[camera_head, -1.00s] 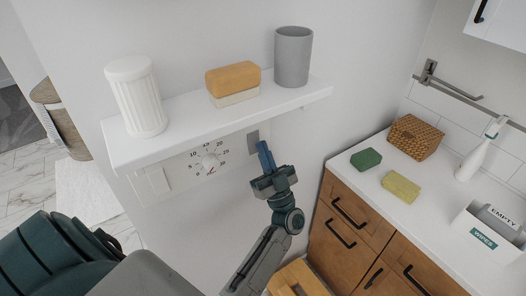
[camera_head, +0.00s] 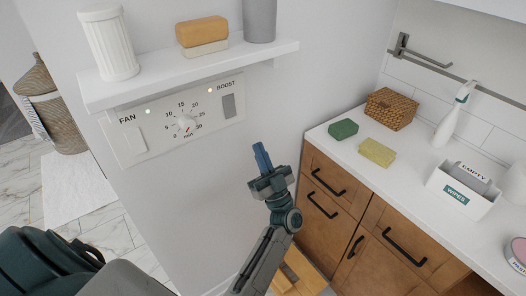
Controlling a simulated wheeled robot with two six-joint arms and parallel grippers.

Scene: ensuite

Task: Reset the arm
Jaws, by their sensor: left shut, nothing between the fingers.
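My left gripper (camera_head: 262,157) is dark with blue fingertips. It is shut and empty, pointing up in front of the bare wall, below and right of the fan panel (camera_head: 142,137). It stands apart from the panel. The white panel carries a timer dial (camera_head: 186,124), a light rocker at the left and a grey boost switch (camera_head: 229,105) at the right. Small lights show by the words FAN and BOOST. My right gripper is not in view.
At the right, a counter (camera_head: 400,176) over wooden drawers (camera_head: 330,200) bears sponges, a basket and a wipes box (camera_head: 461,191).

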